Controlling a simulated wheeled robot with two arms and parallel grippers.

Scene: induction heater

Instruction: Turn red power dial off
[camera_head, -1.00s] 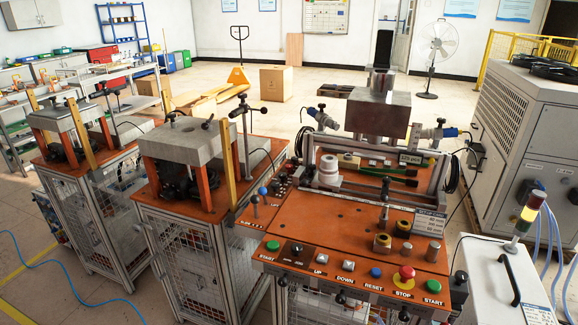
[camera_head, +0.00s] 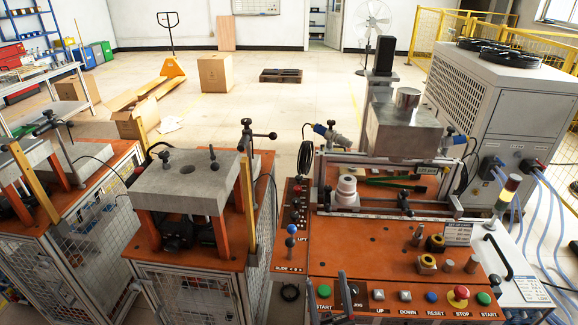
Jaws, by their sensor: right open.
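My right gripper (camera_head: 328,284) rises from the bottom edge at the front of the orange control panel (camera_head: 385,262). Its two thin grey fingers stand apart, one on each side of the green START button at the left, with nothing seen held. I cannot tell whether they touch the panel. A small red and black part (camera_head: 531,165), possibly the red power dial, is on the front of the large grey cabinet at the right, well away from the gripper. Its setting is too small to read. My left gripper is out of view.
The panel's front row holds a red STOP button (camera_head: 458,294), a blue RESET button (camera_head: 432,297) and several others. A signal lamp (camera_head: 508,192) and blue hoses (camera_head: 548,225) stand at the right. Caged stations (camera_head: 185,270) are at the left. Open floor lies behind.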

